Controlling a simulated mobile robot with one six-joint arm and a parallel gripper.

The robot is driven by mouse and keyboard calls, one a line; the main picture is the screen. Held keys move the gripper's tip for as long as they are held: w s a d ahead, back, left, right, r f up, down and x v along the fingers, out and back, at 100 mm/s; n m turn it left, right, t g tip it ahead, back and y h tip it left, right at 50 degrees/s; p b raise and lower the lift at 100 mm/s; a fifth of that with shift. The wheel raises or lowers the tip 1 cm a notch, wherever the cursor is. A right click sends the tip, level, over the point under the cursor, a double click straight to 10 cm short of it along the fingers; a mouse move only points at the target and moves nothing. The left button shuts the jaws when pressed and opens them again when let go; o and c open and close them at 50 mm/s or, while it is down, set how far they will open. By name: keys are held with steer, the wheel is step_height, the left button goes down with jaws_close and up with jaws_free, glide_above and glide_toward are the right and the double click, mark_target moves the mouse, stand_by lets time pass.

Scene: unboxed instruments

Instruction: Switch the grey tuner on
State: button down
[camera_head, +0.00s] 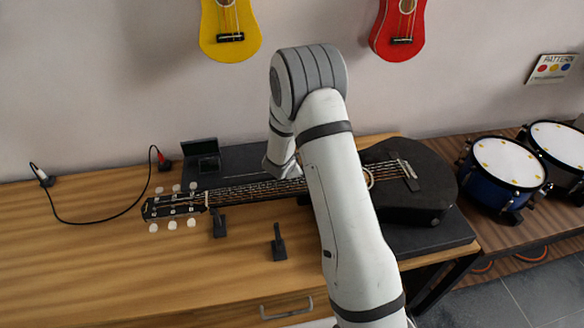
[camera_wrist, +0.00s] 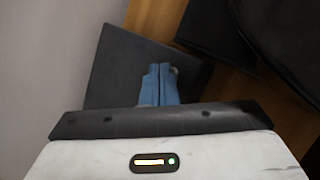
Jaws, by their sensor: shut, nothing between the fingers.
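I cannot tell for sure which object is the grey tuner. A small dark box with a raised lid or screen (camera_head: 201,153) stands at the back of the table, left of my arm. Two small dark upright pieces, a left one (camera_head: 219,223) and a right one (camera_head: 278,243), stand in front of the guitar neck. My gripper (camera_wrist: 161,70) is shut and empty, its blue fingertips together in the wrist view. A dark flat panel (camera_wrist: 112,62) lies beyond them. In the head view my arm hides the fingertips. No switch is clear.
An acoustic guitar (camera_head: 425,183) lies across the table, partly behind my arm. A black cable (camera_head: 100,221) lies at the left. Drums (camera_head: 505,168) stand at the right. The wooden tabletop (camera_head: 120,280) is clear at front left.

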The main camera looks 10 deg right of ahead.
steer(key=shift+f, duration=0.15)
stand_by(0.5)
steer(key=shift+r, duration=0.65)
step_height(320, 180, up, 6)
steer(key=p, duration=0.1)
steer(key=shift+p, duration=0.35)
